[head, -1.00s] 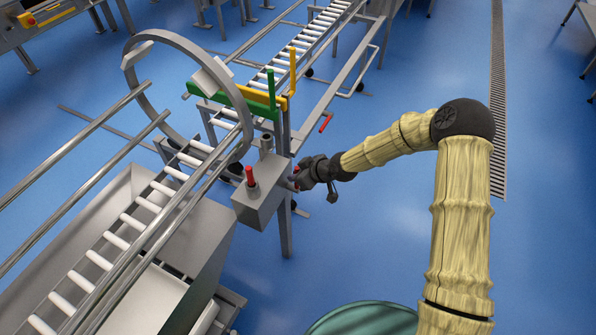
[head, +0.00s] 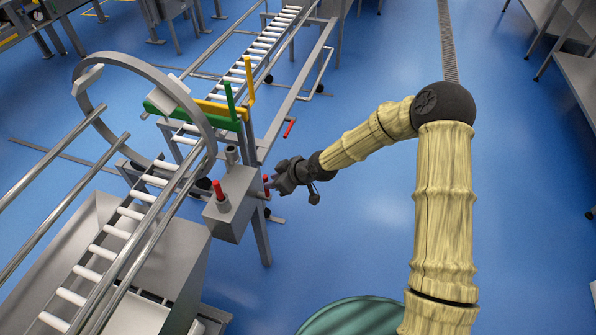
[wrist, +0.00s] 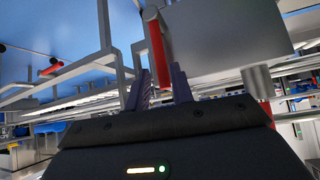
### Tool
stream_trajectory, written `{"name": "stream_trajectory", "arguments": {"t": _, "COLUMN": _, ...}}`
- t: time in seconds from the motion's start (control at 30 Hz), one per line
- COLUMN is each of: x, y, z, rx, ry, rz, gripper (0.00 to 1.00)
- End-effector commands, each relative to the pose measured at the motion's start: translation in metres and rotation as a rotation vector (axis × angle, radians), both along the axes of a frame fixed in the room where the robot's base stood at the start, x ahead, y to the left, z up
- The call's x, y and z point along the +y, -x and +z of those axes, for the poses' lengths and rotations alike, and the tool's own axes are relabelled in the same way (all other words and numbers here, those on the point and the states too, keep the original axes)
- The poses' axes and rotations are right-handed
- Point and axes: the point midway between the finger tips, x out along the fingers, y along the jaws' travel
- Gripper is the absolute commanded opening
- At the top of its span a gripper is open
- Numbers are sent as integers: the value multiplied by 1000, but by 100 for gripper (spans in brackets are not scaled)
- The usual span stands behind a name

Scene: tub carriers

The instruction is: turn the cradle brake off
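A grey control box (head: 232,203) stands on a post beside the roller track. A short red lever (head: 266,187) is on its side facing my gripper. I cannot tell from any marking which is the cradle brake. My gripper (head: 273,184) is at the box's right side, close to the side lever. In the wrist view its two fingers (wrist: 161,82) are apart, and the red lever (wrist: 157,42) shows between and beyond their tips. Contact cannot be told.
A round grey cradle ring (head: 78,95) surrounds the rollers, with green (head: 180,112) and yellow (head: 215,107) bars beside it. A third red handle (head: 289,128) is on the conveyor frame behind. A green round tub (head: 352,318) is at the bottom. Blue floor (head: 340,240) right of the box is clear.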

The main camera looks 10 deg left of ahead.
Motion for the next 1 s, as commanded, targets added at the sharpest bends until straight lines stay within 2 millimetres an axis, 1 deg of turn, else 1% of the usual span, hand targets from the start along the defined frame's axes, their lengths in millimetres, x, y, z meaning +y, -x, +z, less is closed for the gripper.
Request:
{"name": "stream_trajectory", "arguments": {"t": 0.03, "x": -9, "y": 1, "z": 9, "rx": -1, "ry": 1, "rz": -3, "gripper": 23}}
{"name": "stream_trajectory", "arguments": {"t": 0.3, "x": -45, "y": 12, "z": 47, "rx": 0, "ry": 0, "rz": -4, "gripper": 23}}
{"name": "stream_trajectory", "arguments": {"t": 0.6, "x": -78, "y": 22, "z": 82, "rx": 0, "ry": 0, "rz": -4, "gripper": 23}}
{"name": "stream_trajectory", "arguments": {"t": 0.8, "x": -86, "y": 25, "z": 90, "rx": 1, "ry": 0, "rz": -1, "gripper": 23}}
{"name": "stream_trajectory", "arguments": {"t": 1.0, "x": -87, "y": 26, "z": 90, "rx": 1, "ry": 0, "rz": -1, "gripper": 23}}
